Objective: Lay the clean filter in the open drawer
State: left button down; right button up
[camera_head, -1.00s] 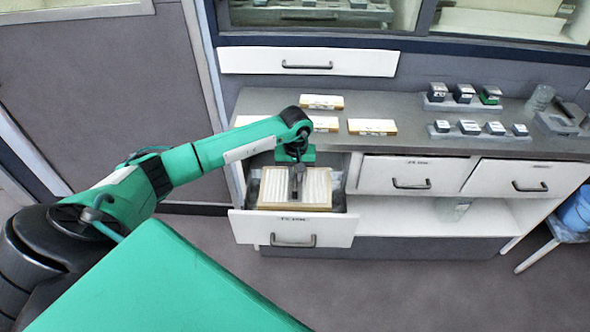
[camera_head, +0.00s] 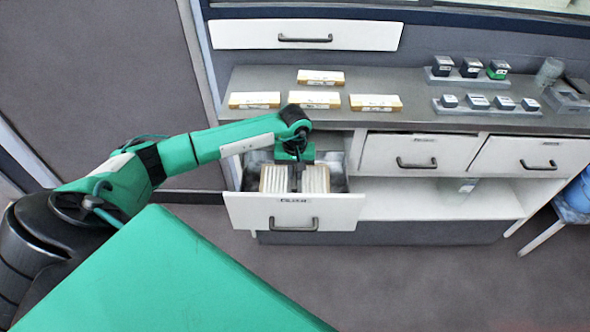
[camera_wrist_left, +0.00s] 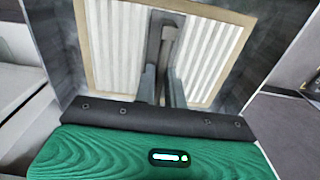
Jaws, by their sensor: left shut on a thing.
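The clean filter (camera_head: 315,179), white and pleated with a tan frame, is inside the open drawer (camera_head: 293,211). Its near edge is hidden behind the drawer front. My left gripper (camera_head: 296,181) is above the middle of the filter and shut on it. In the left wrist view the filter (camera_wrist_left: 113,50) fills the upper middle, with dark drawer walls around it and the left gripper's fingers (camera_wrist_left: 163,85) over its centre. I cannot tell whether the filter touches the drawer floor. My right gripper is not in view.
Several white, tan-edged flat pieces (camera_head: 375,102) lie on the grey counter (camera_head: 420,122) above the drawer. Two trays of small dark blocks (camera_head: 470,68) stand further right. Two closed drawers (camera_head: 418,153) are right of the open one.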

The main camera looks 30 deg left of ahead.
pick_arm(q)
jog(key=shift+a+f+b, duration=0.1)
jog(key=shift+f+b, duration=0.4)
dwell(0.4)
jog(key=c, duration=1.4)
grip_release()
jog(key=shift+s+f, duration=0.1)
jog(key=shift+s, duration=0.05)
